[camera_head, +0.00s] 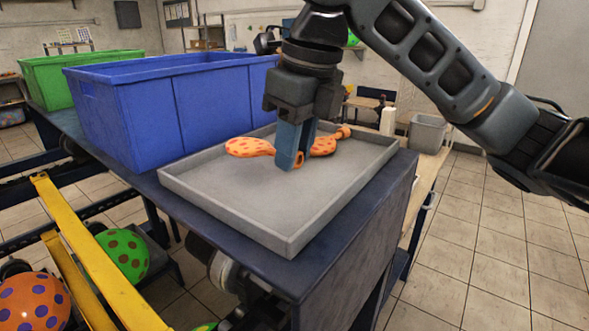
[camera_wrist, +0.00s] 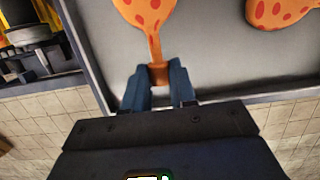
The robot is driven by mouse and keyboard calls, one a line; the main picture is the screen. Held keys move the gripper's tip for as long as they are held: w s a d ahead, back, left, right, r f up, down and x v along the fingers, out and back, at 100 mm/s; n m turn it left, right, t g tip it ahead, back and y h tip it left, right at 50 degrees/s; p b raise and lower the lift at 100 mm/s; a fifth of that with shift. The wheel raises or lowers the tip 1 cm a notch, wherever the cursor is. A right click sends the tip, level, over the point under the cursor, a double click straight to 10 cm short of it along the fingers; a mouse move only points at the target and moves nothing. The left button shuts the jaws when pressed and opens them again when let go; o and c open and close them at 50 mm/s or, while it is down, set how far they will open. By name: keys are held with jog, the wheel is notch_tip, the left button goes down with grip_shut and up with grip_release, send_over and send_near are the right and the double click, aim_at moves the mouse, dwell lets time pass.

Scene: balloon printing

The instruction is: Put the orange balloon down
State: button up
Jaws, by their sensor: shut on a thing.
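An orange balloon with red spots (camera_head: 248,147) is deflated and held by its narrow neck in my gripper (camera_head: 291,162). Its body sticks out to the left of the fingers, low over the grey tray (camera_head: 225,195). I cannot tell whether it touches the tray floor. In the wrist view the balloon (camera_wrist: 147,14) extends away from my gripper (camera_wrist: 160,88), with the ring end of its neck between the blue fingers. A second orange spotted balloon (camera_head: 323,147) lies in the tray just right of the fingers and also shows in the wrist view (camera_wrist: 281,12).
A blue bin (camera_head: 125,115) stands behind the tray at left, with a green bin (camera_head: 45,80) beyond. A grey container (camera_head: 427,134) and white bottle (camera_head: 388,121) stand beyond the tray at right. The tray's front half is clear. Yellow bars (camera_head: 95,255) are at lower left.

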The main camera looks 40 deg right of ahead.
aim_at(296, 168)
jog(key=shift+s+x, duration=0.2)
jog(key=shift+x, duration=0.75)
jog(key=shift+s+x, duration=0.15)
jog(key=shift+x, duration=0.8)
jog(key=shift+d+f, duration=0.15)
jog(key=shift+f, duration=0.1)
jog(key=o, duration=0.9)
jog(key=v, duration=1.2)
